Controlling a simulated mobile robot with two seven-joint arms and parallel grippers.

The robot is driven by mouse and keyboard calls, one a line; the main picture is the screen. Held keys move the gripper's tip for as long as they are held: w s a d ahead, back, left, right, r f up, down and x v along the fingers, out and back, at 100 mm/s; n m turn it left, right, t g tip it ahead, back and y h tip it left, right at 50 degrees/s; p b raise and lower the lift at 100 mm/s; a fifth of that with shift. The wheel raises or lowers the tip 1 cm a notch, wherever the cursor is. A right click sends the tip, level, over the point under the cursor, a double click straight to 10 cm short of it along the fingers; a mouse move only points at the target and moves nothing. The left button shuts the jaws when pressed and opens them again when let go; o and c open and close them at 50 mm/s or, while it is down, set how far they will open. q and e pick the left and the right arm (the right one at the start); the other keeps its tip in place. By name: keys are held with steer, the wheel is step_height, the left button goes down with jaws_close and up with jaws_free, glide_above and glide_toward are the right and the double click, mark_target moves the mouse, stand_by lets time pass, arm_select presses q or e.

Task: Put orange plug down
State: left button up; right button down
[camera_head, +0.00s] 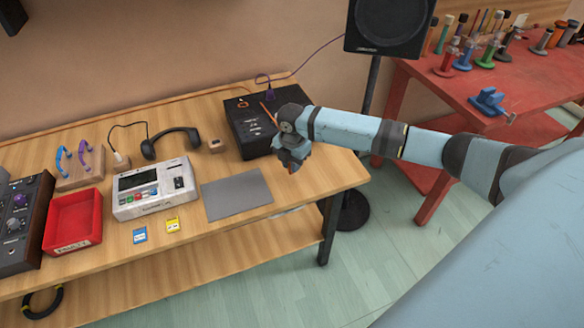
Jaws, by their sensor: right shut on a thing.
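My right gripper (292,166) points down over the right end of the wooden table, beside the front right of the black box (238,125). A thin orange length (268,115) shows just left of my wrist, above the box. The orange cable (150,104) runs along the table's back edge. My left gripper is out of view.
A grey mat (236,195) lies left of my gripper. A white device (153,190), red tray (73,222), headphones (172,143) and two small cards stand further left. A speaker (388,22) stands behind. The table's front right corner is clear.

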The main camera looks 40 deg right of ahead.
steer(key=shift+f, duration=1.1)
steer(key=shift+f, duration=0.15)
steer(key=c, duration=1)
jaws_free()
